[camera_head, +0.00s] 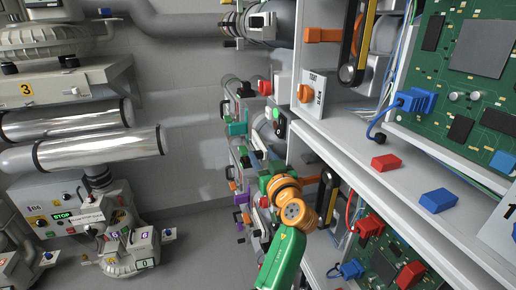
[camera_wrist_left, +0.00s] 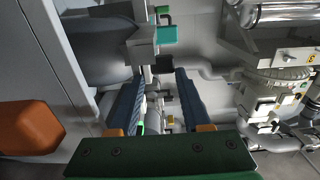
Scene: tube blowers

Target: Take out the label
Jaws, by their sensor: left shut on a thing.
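My left gripper (camera_head: 264,168) reaches in from the bottom of the head view on a green and orange arm. It is beside the row of pipes and valves at the left side of the shelf unit. A white label card (camera_head: 312,92) with dark print stands at the shelf's left end. Another white card (camera_head: 497,232) is cut off at the right edge. My right gripper is not in view.
Red block (camera_head: 386,162) and blue block (camera_head: 438,201) lie on the shelf (camera_head: 400,185). A green circuit board (camera_head: 455,95) stands behind them. Silver pipes (camera_head: 85,150) and a box with a STOP sign (camera_head: 62,216) are at left. Open floor lies between.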

